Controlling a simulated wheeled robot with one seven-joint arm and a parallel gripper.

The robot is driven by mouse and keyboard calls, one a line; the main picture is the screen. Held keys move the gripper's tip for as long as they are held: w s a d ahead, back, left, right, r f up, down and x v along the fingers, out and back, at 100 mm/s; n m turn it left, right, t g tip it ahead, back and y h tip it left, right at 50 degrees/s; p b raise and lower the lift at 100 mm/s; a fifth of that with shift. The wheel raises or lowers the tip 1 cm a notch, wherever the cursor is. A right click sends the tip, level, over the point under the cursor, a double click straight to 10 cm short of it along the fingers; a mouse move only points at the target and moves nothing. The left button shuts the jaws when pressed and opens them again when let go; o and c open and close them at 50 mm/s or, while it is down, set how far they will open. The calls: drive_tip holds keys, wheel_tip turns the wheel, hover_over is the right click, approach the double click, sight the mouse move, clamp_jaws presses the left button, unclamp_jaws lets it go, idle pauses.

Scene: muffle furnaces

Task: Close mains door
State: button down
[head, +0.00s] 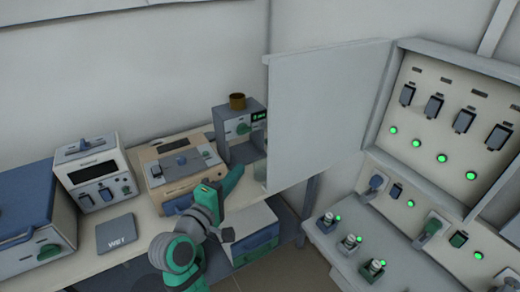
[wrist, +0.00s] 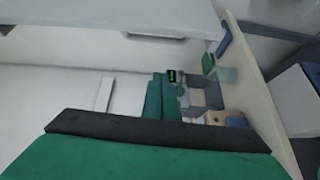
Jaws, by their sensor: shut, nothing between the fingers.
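The mains door (head: 325,105) is a pale grey panel standing wide open in the head view, hinged at its right edge to the mains cabinet (head: 397,75). My gripper (head: 238,175) is shut and empty, low by the door's free left edge. I cannot tell from the head view whether it touches the door. In the wrist view the green fingers (wrist: 162,98) are together, with nothing between them. A pale panel across the top of the wrist view may be the door, but I cannot tell for sure.
The cabinet shows several black switches and lit green lamps. A sloping control panel (head: 375,240) lies below it.

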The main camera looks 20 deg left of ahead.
drive_tip(key=w+d+r, duration=0.3)
drive_tip(key=w+r, duration=0.1)
drive_tip(key=w, duration=0.4)
drive_tip(key=shift+d+h, duration=0.3)
drive_tip(key=shift+d, duration=0.1)
drive_tip(key=shift+d, duration=0.1)
idle(0.5)
